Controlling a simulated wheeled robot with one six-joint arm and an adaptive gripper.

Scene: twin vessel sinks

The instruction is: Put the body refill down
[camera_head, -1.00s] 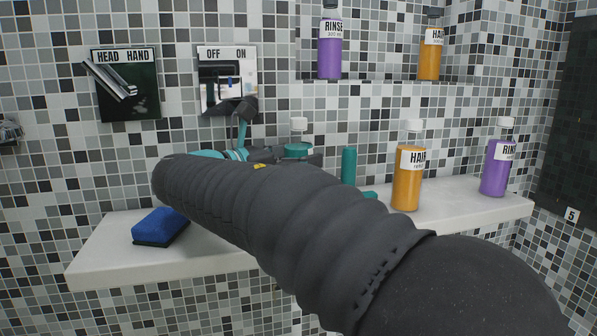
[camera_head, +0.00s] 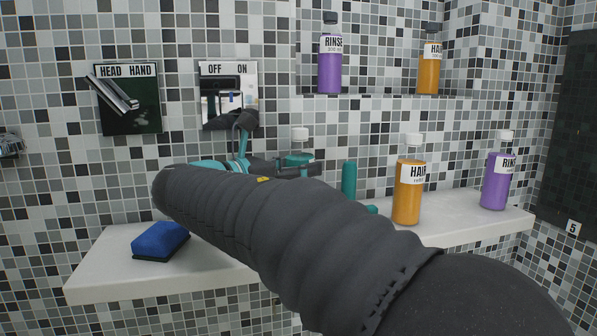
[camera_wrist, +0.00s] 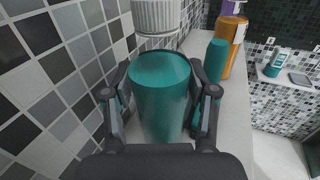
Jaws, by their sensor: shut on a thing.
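The body refill is a teal bottle with a white cap (camera_head: 299,158), upright at the back of the white ledge (camera_head: 440,228). My gripper (camera_head: 297,171) is shut around its body. In the wrist view, the teal bottle (camera_wrist: 160,90) stands between the two fingers of my gripper (camera_wrist: 160,104), with its ribbed white cap at the top of the picture. My arm hides the bottle's base in the head view, so I cannot tell whether it touches the ledge. No label shows on it.
A plain teal cylinder (camera_head: 348,181) stands close right of the held bottle. Farther right are an orange HAIR bottle (camera_head: 409,195) and a purple RINSE bottle (camera_head: 495,182). A blue sponge (camera_head: 160,240) lies left. The tiled wall rises close behind.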

